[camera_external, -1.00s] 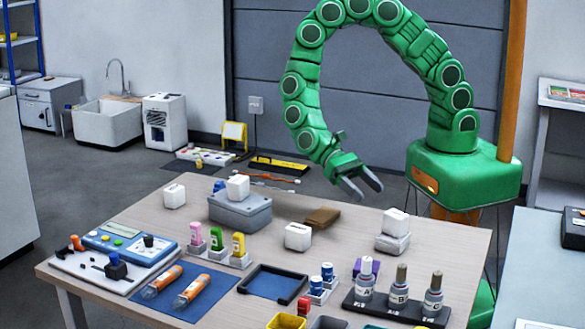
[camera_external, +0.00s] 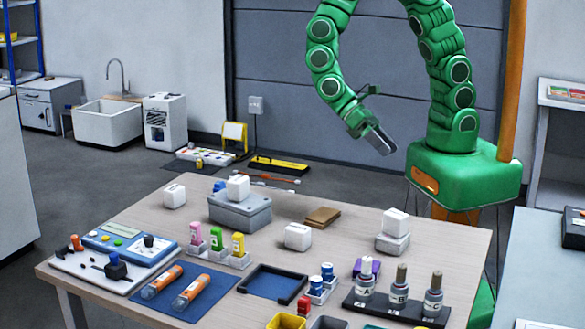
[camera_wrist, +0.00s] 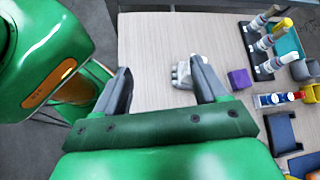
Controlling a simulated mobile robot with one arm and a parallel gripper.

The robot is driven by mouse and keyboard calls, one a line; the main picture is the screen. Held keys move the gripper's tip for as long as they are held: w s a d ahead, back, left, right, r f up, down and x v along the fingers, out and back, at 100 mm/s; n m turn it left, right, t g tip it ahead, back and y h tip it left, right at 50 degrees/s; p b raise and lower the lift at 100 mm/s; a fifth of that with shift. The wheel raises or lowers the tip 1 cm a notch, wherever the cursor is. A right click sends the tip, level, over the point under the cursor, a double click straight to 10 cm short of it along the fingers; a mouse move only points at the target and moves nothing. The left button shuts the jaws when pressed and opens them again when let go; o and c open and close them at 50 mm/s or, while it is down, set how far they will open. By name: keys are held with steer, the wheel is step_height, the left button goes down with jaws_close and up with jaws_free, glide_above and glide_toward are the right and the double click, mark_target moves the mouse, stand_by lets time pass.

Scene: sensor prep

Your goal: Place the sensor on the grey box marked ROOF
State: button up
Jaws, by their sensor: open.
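A grey box (camera_external: 240,211) stands towards the back of the wooden table; I cannot read any marking on it. A small white block-shaped sensor (camera_external: 238,187) sits on its lid, beside a small blue item. Similar white blocks stand on the table at the back left (camera_external: 174,196) and in the middle (camera_external: 297,236). Another white block (camera_external: 396,222) is on a pale base at the right. My gripper (camera_external: 385,142) is high beyond the table's back edge, empty and away from the box. In the wrist view my gripper (camera_wrist: 160,68) has its fingers wide apart, with a white block (camera_wrist: 183,73) below.
A brown block (camera_external: 322,217) lies right of the grey box. Pink, green and yellow bottles (camera_external: 217,240) stand in front of it. Several labelled bottles stand on a black rack (camera_external: 395,308) at front right. A purple block (camera_external: 366,266) is close behind the rack.

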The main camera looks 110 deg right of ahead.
steer(key=s+d+r+n+t+h, duration=0.4)
steer(key=s+d+r+n+h, duration=0.3)
steer(key=s+d+r, duration=0.6)
steer(key=s+d+h, duration=0.1)
steer(key=s+d, duration=0.1)
steer(key=s, duration=0.1)
steer(key=shift+s+d+h, duration=0.3)
steer(key=shift+s+d, duration=0.05)
steer(key=shift+d, duration=0.05)
